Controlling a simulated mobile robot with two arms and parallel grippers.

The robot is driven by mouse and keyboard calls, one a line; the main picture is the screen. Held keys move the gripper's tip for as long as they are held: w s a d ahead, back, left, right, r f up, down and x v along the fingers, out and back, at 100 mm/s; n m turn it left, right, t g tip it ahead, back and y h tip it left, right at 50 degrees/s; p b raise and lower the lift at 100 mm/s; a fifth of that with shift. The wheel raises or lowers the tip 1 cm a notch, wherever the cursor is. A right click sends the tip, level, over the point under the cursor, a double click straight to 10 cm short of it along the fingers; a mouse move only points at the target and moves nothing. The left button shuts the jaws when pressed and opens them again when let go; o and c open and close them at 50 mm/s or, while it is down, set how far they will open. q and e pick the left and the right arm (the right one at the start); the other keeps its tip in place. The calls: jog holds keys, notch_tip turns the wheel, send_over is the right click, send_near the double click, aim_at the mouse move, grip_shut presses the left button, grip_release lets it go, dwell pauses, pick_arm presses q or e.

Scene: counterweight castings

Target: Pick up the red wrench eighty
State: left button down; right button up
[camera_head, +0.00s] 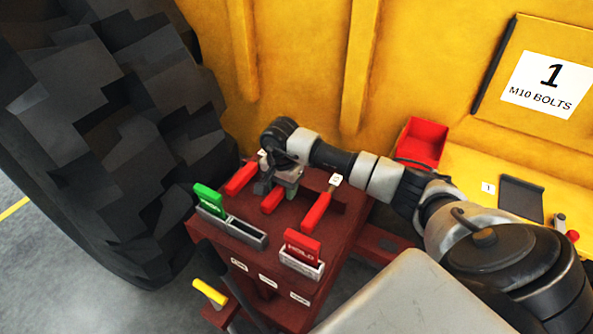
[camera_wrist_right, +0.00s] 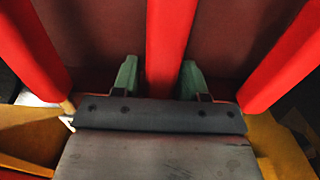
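Three red-handled tools lie side by side on a dark red stand (camera_head: 345,225): a left one (camera_head: 241,178), a middle one (camera_head: 271,201) and a right one (camera_head: 316,212). I cannot read which is eighty. My right gripper (camera_head: 275,184) is over the middle tool and hides its far part. In the right wrist view, the green fingertips (camera_wrist_right: 157,80) are apart, one on each side of the middle red handle (camera_wrist_right: 170,40). A small gap shows at the left finger; contact at the right is unclear. My left gripper is not in view.
A green card (camera_head: 209,197) and a red card (camera_head: 303,246) stand in grey holders at the stand's front. A large tyre (camera_head: 120,130) is close on the left. A red bin (camera_head: 422,142) sits behind my right arm, against the yellow body.

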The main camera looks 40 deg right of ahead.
grip_shut()
jog(key=shift+w+r, duration=0.1)
jog(key=shift+r, duration=0.05)
